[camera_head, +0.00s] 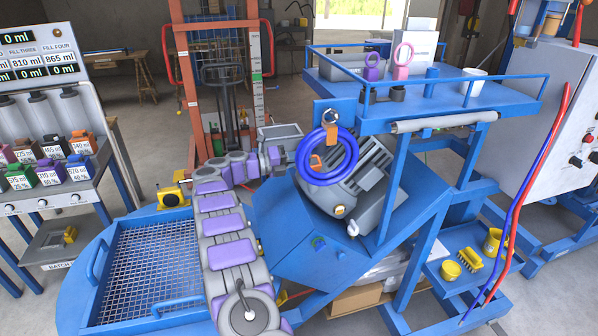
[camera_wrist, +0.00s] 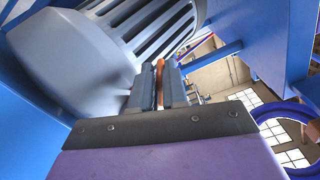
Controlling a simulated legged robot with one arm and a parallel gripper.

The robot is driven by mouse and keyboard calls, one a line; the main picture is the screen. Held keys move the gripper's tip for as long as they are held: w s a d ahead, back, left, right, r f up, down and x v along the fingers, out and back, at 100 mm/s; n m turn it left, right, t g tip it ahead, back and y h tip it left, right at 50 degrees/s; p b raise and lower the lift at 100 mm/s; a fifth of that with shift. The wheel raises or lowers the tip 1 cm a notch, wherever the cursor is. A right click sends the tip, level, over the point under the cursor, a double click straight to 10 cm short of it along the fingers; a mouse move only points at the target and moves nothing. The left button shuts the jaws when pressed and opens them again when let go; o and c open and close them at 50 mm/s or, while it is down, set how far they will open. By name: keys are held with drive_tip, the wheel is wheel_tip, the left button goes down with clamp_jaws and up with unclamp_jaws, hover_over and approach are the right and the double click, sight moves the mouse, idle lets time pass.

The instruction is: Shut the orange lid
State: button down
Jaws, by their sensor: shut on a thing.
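My gripper (camera_head: 284,156) reaches in from the left, beside the thick blue ring (camera_head: 299,172) at the grey motor housing. In the wrist view, its two grey fingers (camera_wrist: 160,75) are closed on a thin upright orange strip (camera_wrist: 159,88). An orange flap (camera_head: 332,136) shows inside the upper part of the ring in the head view, with another small orange piece (camera_head: 315,161) just below left of it. I cannot tell which of these orange parts is the held strip, or how far the lid is open.
The ribbed grey motor (camera_head: 372,178) sits close behind the ring. A blue shelf (camera_head: 512,101) with a white cup (camera_head: 474,80) and padlock-like parts is above. The blue frame (camera_head: 415,215) is to the right, and a blue mesh platform (camera_head: 150,260) lies below left.

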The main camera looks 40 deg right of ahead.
drive_tip(key=s+a+f+m+b, duration=0.2)
drive_tip(key=s+m+b, duration=0.2)
drive_tip(key=m, duration=0.7)
drive_tip(key=shift+s+a+m, duration=0.3)
drive_tip(key=shift+s+m, duration=0.1)
drive_tip(key=shift+s, duration=0.15)
drive_tip(key=c, duration=1.2)
unclamp_jaws()
drive_tip(key=p+v, duration=0.2)
drive_tip(key=v, duration=1.5)
drive_tip(key=shift+w+a+p, duration=0.1)
drive_tip(key=shift+a+p, duration=0.15)
drive_tip(key=shift+p, duration=0.05)
